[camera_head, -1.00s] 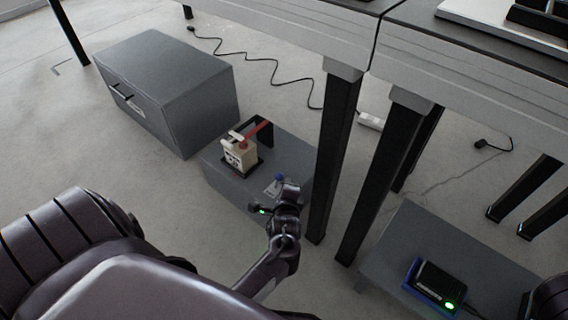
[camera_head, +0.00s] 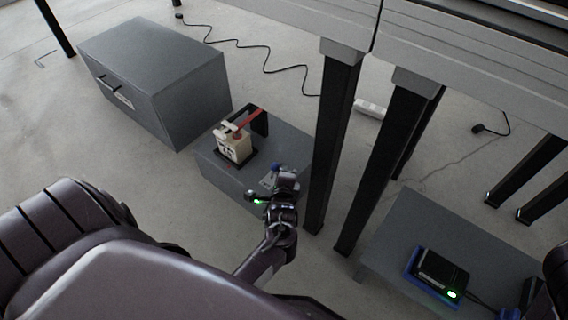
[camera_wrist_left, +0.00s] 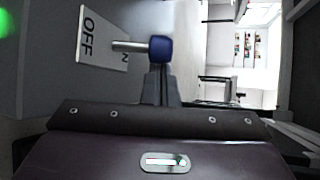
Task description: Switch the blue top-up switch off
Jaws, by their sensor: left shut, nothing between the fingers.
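The blue-tipped top-up switch (camera_head: 276,168) is on the low grey box under the table, beside a small light label plate (camera_head: 267,182). In the left wrist view, the switch's blue cap (camera_wrist_left: 160,49) sits on a metal lever that sticks out over a white plate (camera_wrist_left: 100,42). The plate reads OFF, with an N partly visible near the lever. My left gripper (camera_head: 283,177) is shut and empty. Its fingertips (camera_wrist_left: 157,78) are right by the blue cap; I cannot tell if they touch it.
A cream device with a red lever (camera_head: 237,145) stands on the same grey box (camera_head: 220,172). Dark table legs (camera_head: 330,150) rise close to the right. A grey cabinet (camera_head: 150,75) stands at left. A black device with a green light (camera_head: 440,272) sits on a low surface at right.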

